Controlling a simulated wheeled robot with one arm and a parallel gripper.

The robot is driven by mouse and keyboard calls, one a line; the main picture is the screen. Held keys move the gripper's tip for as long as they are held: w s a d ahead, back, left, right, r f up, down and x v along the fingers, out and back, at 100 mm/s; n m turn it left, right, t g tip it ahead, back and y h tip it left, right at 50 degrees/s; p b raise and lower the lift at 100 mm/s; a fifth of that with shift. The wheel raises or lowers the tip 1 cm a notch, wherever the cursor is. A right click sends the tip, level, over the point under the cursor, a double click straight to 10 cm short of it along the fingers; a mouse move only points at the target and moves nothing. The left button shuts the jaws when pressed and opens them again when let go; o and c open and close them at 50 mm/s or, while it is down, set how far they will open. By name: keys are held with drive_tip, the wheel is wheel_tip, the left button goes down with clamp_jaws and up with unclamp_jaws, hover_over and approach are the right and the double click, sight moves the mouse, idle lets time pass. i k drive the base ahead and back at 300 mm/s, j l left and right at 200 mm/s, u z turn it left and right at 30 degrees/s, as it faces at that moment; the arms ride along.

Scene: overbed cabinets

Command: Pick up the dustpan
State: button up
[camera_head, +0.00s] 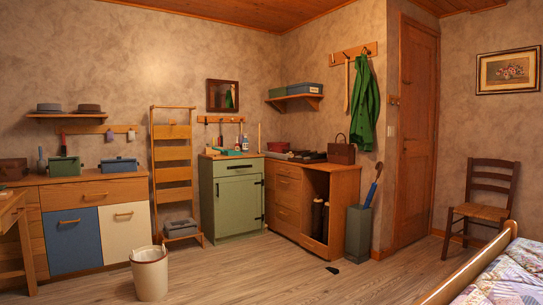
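I cannot pick out the dustpan with certainty. A small flat dark object (332,270) lies on the wooden floor in front of the brown cabinet; it is too small to tell what it is. Several small items, among them a pale one (131,135), hang from a peg rail (90,130) on the left wall, and their kinds are also unclear. My gripper is not in view.
A cream bucket (150,274) stands on the floor. Behind are a green cabinet (236,202), a brown cabinet (289,205) and an umbrella stand (358,235). A bed (500,278) fills the lower right. The middle floor is mostly clear.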

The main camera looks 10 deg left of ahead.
sight(225, 152)
drive_tip(key=i+j+u, duration=0.35)
drive_tip(key=i+j, duration=0.15)
drive_tip(key=j, duration=0.5)
drive_tip(key=i+j+u, duration=0.4)
drive_tip(key=i+j, duration=0.2)
drive_tip(key=j, duration=0.3)
drive_tip(key=i+j+u, duration=0.35)
drive_tip(key=i+j, duration=0.35)
drive_tip(key=i+l+z, duration=0.35)
drive_tip(key=i, duration=0.85)
drive_tip(key=i+l+z, duration=0.15)
drive_tip(key=i+z, duration=0.25)
drive_tip(key=i, duration=0.8)
